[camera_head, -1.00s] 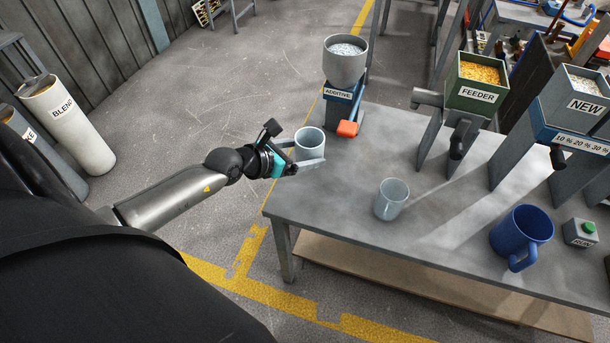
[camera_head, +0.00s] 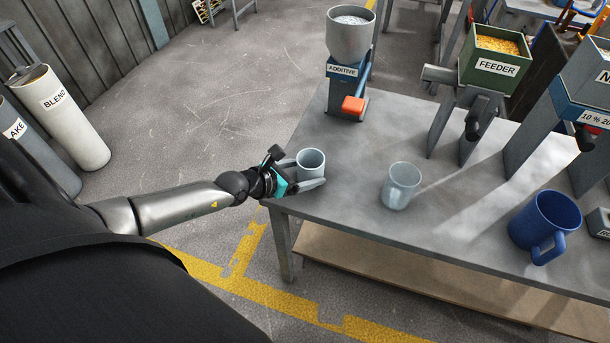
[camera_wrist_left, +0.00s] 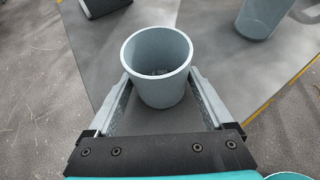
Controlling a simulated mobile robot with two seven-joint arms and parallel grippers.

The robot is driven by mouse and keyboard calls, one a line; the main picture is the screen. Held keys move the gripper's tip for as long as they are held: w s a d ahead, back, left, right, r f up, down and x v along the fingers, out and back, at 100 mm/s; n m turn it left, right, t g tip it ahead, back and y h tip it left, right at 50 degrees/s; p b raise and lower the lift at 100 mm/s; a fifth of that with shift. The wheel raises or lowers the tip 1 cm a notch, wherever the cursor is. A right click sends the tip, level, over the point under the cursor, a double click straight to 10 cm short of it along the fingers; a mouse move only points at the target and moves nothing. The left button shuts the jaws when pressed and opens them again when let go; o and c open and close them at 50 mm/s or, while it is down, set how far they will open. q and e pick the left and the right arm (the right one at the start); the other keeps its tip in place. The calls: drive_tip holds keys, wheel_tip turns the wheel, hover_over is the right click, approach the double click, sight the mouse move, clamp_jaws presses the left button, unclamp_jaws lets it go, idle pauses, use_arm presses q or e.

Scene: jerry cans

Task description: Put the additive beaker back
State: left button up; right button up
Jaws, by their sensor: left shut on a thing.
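The grey-blue additive beaker (camera_head: 311,164) is at the left end of the metal table (camera_head: 345,225). My left gripper (camera_head: 306,184) is shut on it, with one finger on either side. In the left wrist view the beaker (camera_wrist_left: 157,62) sits upright between the fingers (camera_wrist_left: 160,100), and a few small grains show at its bottom. I cannot tell whether its base touches the tabletop. My right gripper is not in view.
A second, pale beaker (camera_head: 401,186) stands to the right; it also shows in the left wrist view (camera_wrist_left: 263,14). A blue mug (camera_head: 545,225) is farther right. The feeder (camera_head: 490,75) stands at the back. Tabletop between the two beakers is clear.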

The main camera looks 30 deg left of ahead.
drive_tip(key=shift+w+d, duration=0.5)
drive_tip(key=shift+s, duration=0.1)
use_arm(q)
drive_tip(key=shift+f, duration=0.2)
drive_tip(key=o, duration=1.3)
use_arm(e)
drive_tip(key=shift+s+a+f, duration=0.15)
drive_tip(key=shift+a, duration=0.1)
use_arm(q)
drive_tip(key=shift+r, duration=0.15)
